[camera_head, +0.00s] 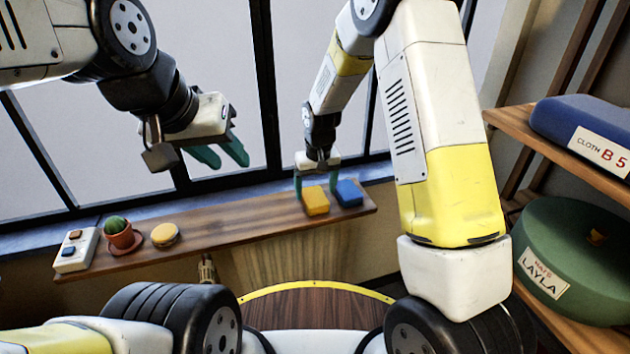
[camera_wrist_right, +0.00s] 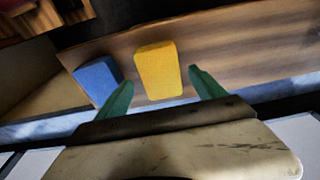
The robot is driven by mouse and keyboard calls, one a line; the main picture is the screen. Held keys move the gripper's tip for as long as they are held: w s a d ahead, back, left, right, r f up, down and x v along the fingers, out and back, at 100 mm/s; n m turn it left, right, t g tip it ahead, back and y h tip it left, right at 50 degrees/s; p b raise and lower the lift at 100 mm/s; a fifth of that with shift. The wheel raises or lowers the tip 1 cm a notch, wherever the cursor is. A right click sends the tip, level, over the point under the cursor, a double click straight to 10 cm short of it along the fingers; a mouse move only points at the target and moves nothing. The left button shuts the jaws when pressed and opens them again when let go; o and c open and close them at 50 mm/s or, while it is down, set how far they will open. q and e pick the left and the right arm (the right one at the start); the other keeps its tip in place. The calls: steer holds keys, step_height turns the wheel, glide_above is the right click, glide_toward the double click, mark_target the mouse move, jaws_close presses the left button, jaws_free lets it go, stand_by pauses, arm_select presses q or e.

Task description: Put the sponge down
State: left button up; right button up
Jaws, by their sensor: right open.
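A yellow block, which looks like a sponge (camera_head: 316,202), rests on the wooden window shelf (camera_head: 225,222) near its right end. A similar blue block (camera_head: 348,193) sits just to its right; I cannot tell from the pictures which one the task means. My right gripper (camera_head: 317,187) is open at the yellow block. In the right wrist view the yellow block (camera_wrist_right: 159,70) stands between the spread green fingertips, and the blue block (camera_wrist_right: 98,78) is outside the left finger. My left gripper (camera_head: 227,160) hangs in the air at upper left, its fingers apart and empty.
A small cactus pot (camera_head: 119,236), a white switch box (camera_head: 77,250) and a round yellowish item (camera_head: 165,235) stand at the shelf's left. The shelf's middle is clear. A side rack at right holds a blue cloth bundle (camera_head: 575,118) and a green round box (camera_head: 570,255).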

mark_target(317, 201)
steer(key=s+d+r+t, duration=0.1)
steer(key=s+d+r, duration=0.2)
steer(key=r, duration=0.4)
steer(key=s+d+r+m+y, duration=0.1)
steer(key=s+d+r, duration=0.15)
steer(key=r, duration=0.45)
steer(key=s+d+r+t, duration=0.1)
steer(key=s+d+r, duration=0.1)
steer(key=s+r, duration=0.35)
steer(key=s+d+r+m+t, duration=0.1)
steer(key=s+d+r, duration=0.2)
steer(key=s, duration=0.4)
steer(key=s+d+r+m+t, duration=0.1)
steer(key=s+d+r, duration=0.2)
steer(key=s, duration=0.4)
steer(key=shift+s+d+r+y, duration=0.2)
steer(key=shift+s+r+y, duration=0.15)
steer(key=shift+r, duration=0.4)
